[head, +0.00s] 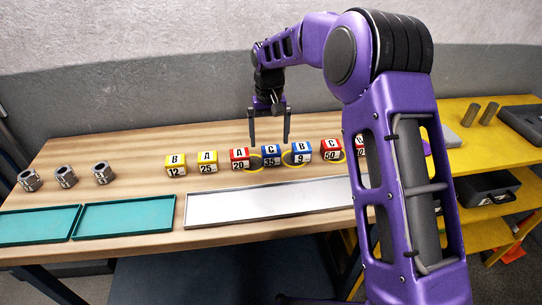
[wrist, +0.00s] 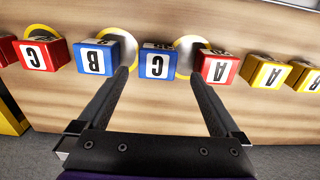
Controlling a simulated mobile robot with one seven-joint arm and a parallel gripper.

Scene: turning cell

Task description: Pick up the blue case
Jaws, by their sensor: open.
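Two blue cases stand in the row of lettered blocks on the wooden table. One is marked C 35 (head: 271,156) and the other B 9 (head: 299,153). In the wrist view the blue C case (wrist: 155,62) sits between my two fingertips, and the blue B case (wrist: 97,56) is just left of the left finger. My gripper (head: 269,139) is open and empty above the C case, pointing down. It also shows in the wrist view (wrist: 157,74). I cannot tell whether the fingers touch anything.
A red A 20 block (head: 240,159) is close left of C, with yellow blocks B 12 (head: 175,166) and A 25 (head: 207,162) beyond. A red C 50 block (head: 331,149) is right. A white tray (head: 262,207) and teal trays (head: 125,214) lie in front. Metal nuts (head: 66,177) stand left.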

